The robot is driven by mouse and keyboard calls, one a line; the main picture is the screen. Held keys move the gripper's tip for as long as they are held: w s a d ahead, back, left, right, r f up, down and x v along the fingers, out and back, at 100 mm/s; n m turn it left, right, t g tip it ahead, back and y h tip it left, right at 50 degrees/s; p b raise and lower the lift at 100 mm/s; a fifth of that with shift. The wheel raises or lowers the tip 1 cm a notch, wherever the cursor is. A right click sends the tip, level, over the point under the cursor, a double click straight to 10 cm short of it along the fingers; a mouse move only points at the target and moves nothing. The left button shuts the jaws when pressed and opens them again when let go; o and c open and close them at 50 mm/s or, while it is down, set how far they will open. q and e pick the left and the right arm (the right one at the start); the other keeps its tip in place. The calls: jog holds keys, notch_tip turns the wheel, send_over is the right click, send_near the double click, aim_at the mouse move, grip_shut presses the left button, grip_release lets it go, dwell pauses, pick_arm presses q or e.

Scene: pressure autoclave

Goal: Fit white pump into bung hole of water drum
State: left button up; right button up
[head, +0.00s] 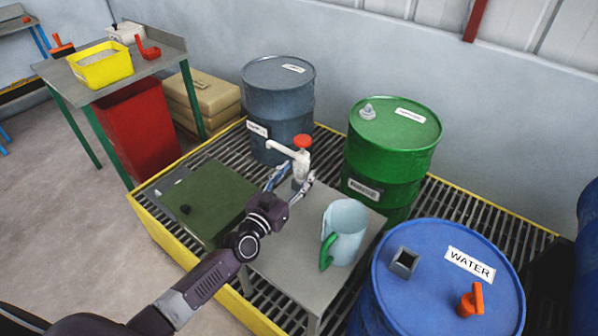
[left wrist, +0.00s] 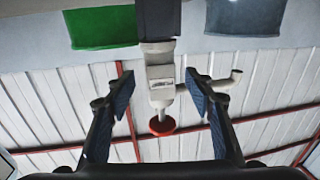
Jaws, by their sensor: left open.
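The white pump (head: 301,165) with a red knob and a side spout stands upright on the small grey table (head: 290,268). My left gripper (head: 289,183) is open, its two fingers on either side of the lower pump. In the left wrist view the picture is upside down, and the pump (left wrist: 161,85) shows between the open fingers (left wrist: 160,92), with gaps on both sides. The blue water drum (head: 447,312) is at the lower right, labelled WATER. A square grey collar (head: 404,261) with a dark opening is on its lid. My right gripper is not in view.
A clear jug (head: 346,228) with a green handle stands on the small table, between pump and water drum. A green drum (head: 392,150) and a grey-blue drum (head: 279,95) stand behind. An orange fitting (head: 471,299) sticks up from the water drum's lid. A green box (head: 205,205) is at left.

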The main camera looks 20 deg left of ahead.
pick_arm(q)
jog(key=shift+w+d, duration=0.2)
jog(key=shift+w, duration=0.75)
jog(key=shift+w+d, duration=0.2)
jog(key=shift+w, duration=0.75)
jog(key=shift+c, duration=0.5)
grip_shut()
